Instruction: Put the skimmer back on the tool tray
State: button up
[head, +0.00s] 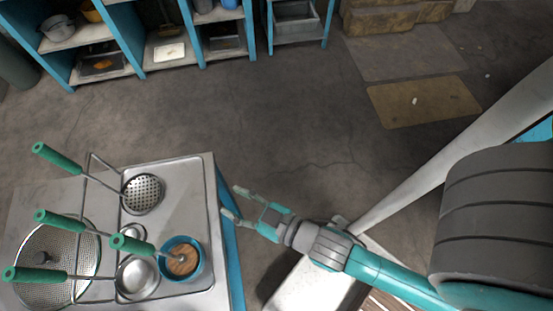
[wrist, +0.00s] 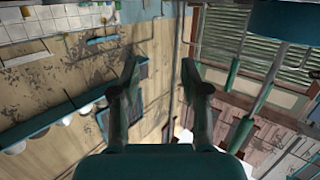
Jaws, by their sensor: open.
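The skimmer, with a perforated round bowl (head: 143,193) and a green handle (head: 57,159), lies at the upper left of the metal tool tray (head: 188,182). Its bowl is over the tray and its shaft crosses a wire rack (head: 88,185). My gripper (head: 231,200) is open and empty, just right of the tray's right edge and apart from the skimmer. In the wrist view my gripper (wrist: 160,74) shows two spread fingers with nothing between them. The skimmer cannot be made out in that view.
Metal ladles (head: 137,277) with green handles lie on the tray's near left. A blue cup (head: 181,258) with brown contents stands beside them. A round mesh strainer (head: 60,245) is further left. Blue shelves (head: 130,40) stand at the back. The floor (head: 300,120) between is clear.

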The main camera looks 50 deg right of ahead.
jog(key=s+d+m+h, duration=0.1)
jog(key=s+d, duration=0.2)
jog(key=s, duration=0.6)
jog(key=s+d+m+g+h, duration=0.1)
jog(key=s+d, duration=0.3)
jog(key=s, duration=0.4)
jog(key=shift+s+m+h, duration=0.4)
jog(key=shift+m+h, duration=0.2)
jog(key=shift+h, duration=0.2)
jog(key=shift+d, duration=0.2)
jog(key=shift+c, duration=0.4)
